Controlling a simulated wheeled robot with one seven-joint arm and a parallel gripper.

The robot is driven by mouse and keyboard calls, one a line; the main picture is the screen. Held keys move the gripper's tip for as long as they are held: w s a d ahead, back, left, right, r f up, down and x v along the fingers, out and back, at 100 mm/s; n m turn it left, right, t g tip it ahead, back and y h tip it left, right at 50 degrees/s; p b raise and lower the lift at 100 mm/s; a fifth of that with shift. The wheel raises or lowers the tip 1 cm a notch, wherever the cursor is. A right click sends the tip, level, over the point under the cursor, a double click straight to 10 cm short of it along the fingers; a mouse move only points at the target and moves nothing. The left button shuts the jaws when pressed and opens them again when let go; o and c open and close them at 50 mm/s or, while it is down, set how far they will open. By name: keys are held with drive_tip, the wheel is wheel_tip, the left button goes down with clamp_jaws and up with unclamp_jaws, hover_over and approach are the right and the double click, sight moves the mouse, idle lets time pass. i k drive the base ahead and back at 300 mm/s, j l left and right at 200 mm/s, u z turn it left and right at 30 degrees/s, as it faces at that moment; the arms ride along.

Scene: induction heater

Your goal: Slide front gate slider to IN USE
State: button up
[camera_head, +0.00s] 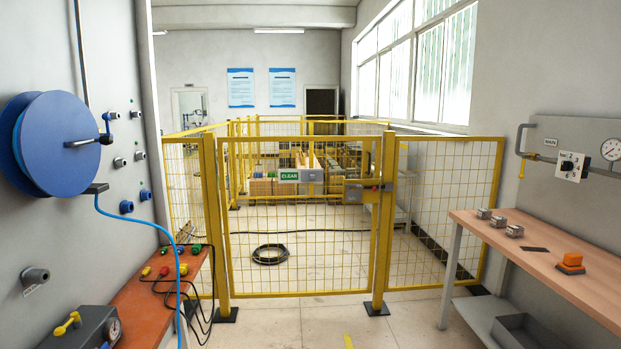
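The front gate (300,225) is a yellow mesh gate straight ahead, and it looks closed between its two yellow posts. A slider (311,176) with a grey block is mounted on the gate's upper middle. Its green sign (289,175) appears to read CLEAR; no IN USE text is legible. My gripper is not in view.
An orange bench (140,300) with cables and a blue hose reel (60,145) are at left. A wooden bench (550,260) with small blocks and an orange item is at right. A coiled hose (270,254) lies behind the gate.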

sight(307, 176)
drive_tip(key=i+j, duration=0.1)
drive_tip(key=i, duration=0.75)
drive_tip(key=i+j+u, duration=0.1)
drive_tip(key=i, duration=0.75)
